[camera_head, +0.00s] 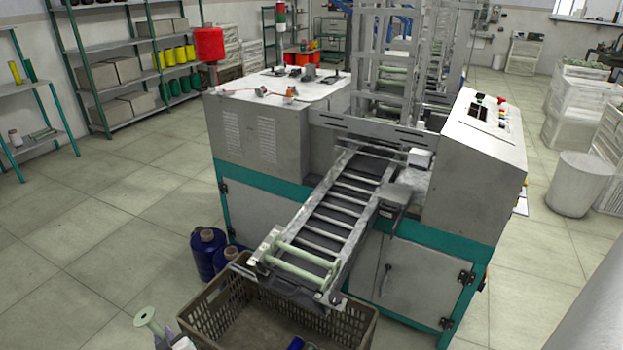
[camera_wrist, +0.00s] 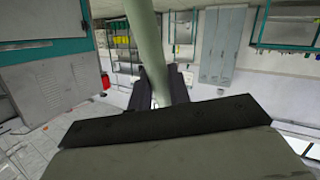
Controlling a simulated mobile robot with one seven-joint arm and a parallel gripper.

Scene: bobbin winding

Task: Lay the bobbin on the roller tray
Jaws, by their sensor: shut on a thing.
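In the wrist view, a pale green bobbin (camera_wrist: 146,30) runs up between the dark fingers of my gripper (camera_wrist: 164,84), which is shut on it. Its far end is outside that picture. In the head view, a pale green bobbin (camera_head: 150,322) with a round flange shows tilted at the bottom left edge; I cannot tell for sure whether it is the held one.
A brown plastic crate (camera_head: 215,309) stands under the tray's lower end, with a small blue item inside. Dark blue yarn cones (camera_head: 207,252) stand on the floor beside the machine (camera_head: 265,140). Shelves (camera_head: 130,75) line the back left. The floor at left is clear.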

